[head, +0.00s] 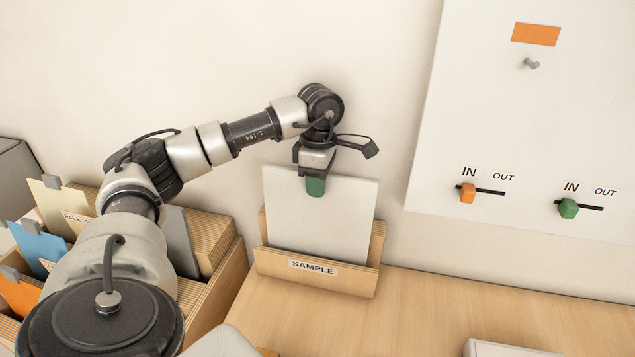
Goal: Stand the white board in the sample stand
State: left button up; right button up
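The white board (318,222) stands nearly upright in the wooden sample stand (312,281), between its back and its front lip. The lip, labelled SAMPLE, hides the board's lower edge. My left gripper (315,184) is at the middle of the board's top edge, pointing down. One green-tipped finger lies against the board's front face; the other is hidden behind the board. The gripper looks shut on the board. My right gripper is not in view.
A wooden rack (222,262) at left holds several coloured boards with grey tabs, partly behind my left arm. A white wall panel (520,110) at right carries an orange slider (467,193) and a green slider (568,208). The table (420,310) right of the stand is mostly clear.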

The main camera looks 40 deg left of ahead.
pick_arm(q)
jog(key=o, duration=0.3)
jog(key=shift+o, duration=0.2)
jog(key=shift+w+r, duration=0.1)
jog(key=shift+r, duration=0.25)
notch_tip(320, 180, up, 5)
jog(key=shift+w+a+f+b, duration=0.1)
jog(key=shift+w+f+b, duration=0.05)
jog(key=shift+b, duration=0.6)
notch_tip(320, 180, up, 5)
jog(key=shift+w+a+r+p, duration=0.1)
jog(key=shift+w+r+p, duration=0.05)
jog(key=shift+p, duration=0.7)
